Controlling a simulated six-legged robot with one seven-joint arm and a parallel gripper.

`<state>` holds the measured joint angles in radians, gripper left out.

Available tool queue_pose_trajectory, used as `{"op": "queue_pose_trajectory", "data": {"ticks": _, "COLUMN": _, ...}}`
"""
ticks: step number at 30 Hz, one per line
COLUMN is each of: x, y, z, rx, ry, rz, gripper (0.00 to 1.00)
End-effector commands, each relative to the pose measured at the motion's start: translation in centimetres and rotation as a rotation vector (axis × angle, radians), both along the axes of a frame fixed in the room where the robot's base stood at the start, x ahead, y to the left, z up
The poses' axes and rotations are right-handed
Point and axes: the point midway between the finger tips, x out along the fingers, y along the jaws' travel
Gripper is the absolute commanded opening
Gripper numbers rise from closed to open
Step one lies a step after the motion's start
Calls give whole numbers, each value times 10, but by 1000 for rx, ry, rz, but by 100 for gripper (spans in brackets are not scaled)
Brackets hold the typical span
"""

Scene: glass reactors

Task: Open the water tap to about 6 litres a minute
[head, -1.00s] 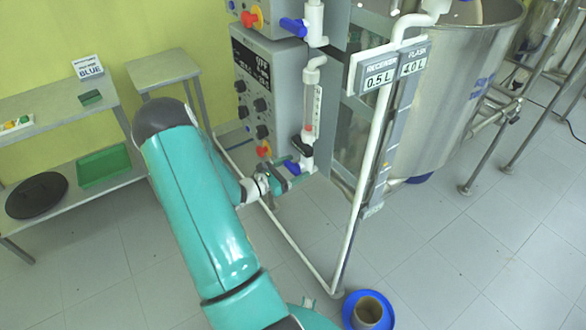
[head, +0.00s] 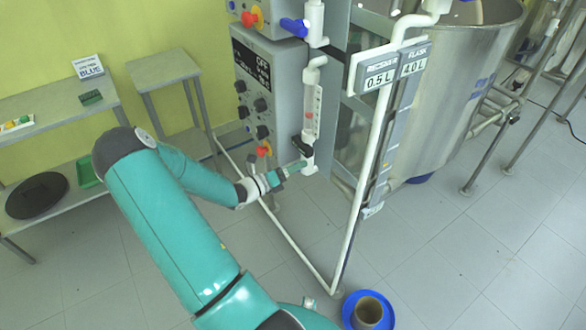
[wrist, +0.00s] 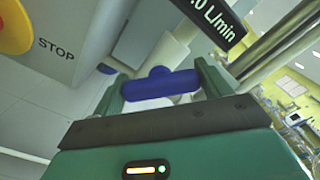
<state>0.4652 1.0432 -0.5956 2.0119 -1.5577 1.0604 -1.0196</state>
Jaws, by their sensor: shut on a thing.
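The water tap's blue handle (wrist: 160,85) lies between the two fingers of my gripper (wrist: 162,88) in the wrist view, and the fingers are shut on it. In the head view my gripper (head: 298,167) is at the foot of the clear flow tube (head: 312,105) and hides the handle. A red float shows inside the tube, but its scale is too small to read. In the wrist view a black display (wrist: 212,18) is cut off and shows only the end of its reading, ".0 L/min".
A grey control box (head: 262,85) with black knobs and red-and-yellow stop buttons stands left of the tube. A second blue handle (head: 293,26) is above. A white pipe frame (head: 367,150) and a steel vessel (head: 450,90) are to the right. A blue bucket (head: 368,310) stands on the floor.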

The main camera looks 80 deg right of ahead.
Motion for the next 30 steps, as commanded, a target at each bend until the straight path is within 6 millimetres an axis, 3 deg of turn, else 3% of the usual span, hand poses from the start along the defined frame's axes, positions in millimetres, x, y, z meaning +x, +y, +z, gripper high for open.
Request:
{"op": "queue_pose_trajectory", "data": {"ticks": 12, "x": 1, "y": 1, "z": -1, "rx": 124, "ry": 140, "rz": 1, "gripper": 54}}
{"op": "queue_pose_trajectory", "data": {"ticks": 27, "x": 1, "y": 1, "z": -1, "rx": 137, "ry": 154, "rz": 1, "gripper": 54}}
{"op": "queue_pose_trajectory", "data": {"ticks": 28, "x": 1, "y": 1, "z": -1, "rx": 137, "ry": 154, "rz": 1, "gripper": 80}}
{"op": "queue_pose_trajectory", "data": {"ticks": 30, "x": 1, "y": 1, "z": -1, "rx": 137, "ry": 154, "rz": 1, "gripper": 94}}
